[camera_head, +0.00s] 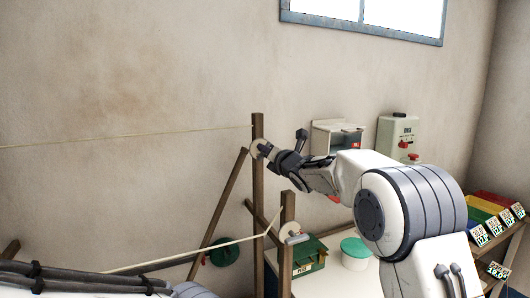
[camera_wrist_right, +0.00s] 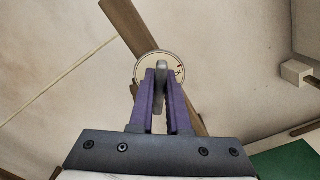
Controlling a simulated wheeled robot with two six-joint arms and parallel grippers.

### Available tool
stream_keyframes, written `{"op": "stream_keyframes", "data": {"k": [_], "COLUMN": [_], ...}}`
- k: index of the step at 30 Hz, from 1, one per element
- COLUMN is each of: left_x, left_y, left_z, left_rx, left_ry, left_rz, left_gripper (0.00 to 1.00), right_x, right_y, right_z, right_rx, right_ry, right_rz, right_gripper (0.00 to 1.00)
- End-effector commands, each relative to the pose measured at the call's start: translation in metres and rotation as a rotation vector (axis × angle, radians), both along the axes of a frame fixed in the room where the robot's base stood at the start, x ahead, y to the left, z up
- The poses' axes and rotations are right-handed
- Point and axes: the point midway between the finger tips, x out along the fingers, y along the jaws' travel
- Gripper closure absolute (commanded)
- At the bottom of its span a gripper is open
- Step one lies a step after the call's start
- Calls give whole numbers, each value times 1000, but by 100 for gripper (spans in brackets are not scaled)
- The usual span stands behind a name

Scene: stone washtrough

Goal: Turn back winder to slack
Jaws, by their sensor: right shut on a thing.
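The back winder is a pale round disc (camera_head: 259,147) on the tall rear wooden post (camera_head: 258,190). In the right wrist view, the disc (camera_wrist_right: 178,64) has small red and dark marks, and its grey handle (camera_wrist_right: 162,66) stands between my fingers. My right gripper (camera_head: 268,152) is shut on that handle; its purple fingers (camera_wrist_right: 160,84) hide part of the disc. The back line (camera_head: 130,137) runs left from near the post top, looking nearly straight. A second, front winder (camera_head: 291,229) is on the shorter front post. My left gripper is not in view.
The front line (camera_head: 190,256) crosses low from the left to the front post (camera_head: 287,205). A green box (camera_head: 310,257) and a round green lid (camera_head: 356,247) lie below my right arm. Wall boxes (camera_head: 398,136) and coloured crates (camera_head: 490,210) stand to the right.

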Motion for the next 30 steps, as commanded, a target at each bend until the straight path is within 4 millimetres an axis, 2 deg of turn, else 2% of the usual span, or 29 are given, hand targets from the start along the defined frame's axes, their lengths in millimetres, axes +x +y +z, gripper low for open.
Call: {"op": "stream_keyframes", "data": {"k": [6, 7, 8, 9, 20, 23, 30], "left_x": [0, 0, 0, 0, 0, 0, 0], "left_y": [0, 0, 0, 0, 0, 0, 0], "left_z": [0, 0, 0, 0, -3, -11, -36], "left_rx": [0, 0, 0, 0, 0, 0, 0], "left_ry": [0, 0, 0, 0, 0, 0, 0], "left_rz": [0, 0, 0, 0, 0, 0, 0], "left_gripper": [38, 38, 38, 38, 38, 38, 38], "right_x": [0, 0, 0, 0, -3, -11, -52], "right_y": [-1, -1, -1, -1, -1, -6, -24], "right_z": [1, 1, 1, 1, 0, -2, -3], "right_rx": [0, 0, 0, 0, -1, -1, -1], "right_ry": [-1, -1, -1, -2, -2, -2, -5], "right_rz": [-2, -2, -2, -1, -1, -1, -2], "right_gripper": [100, 74, 62, 55, 55, 55, 55]}}
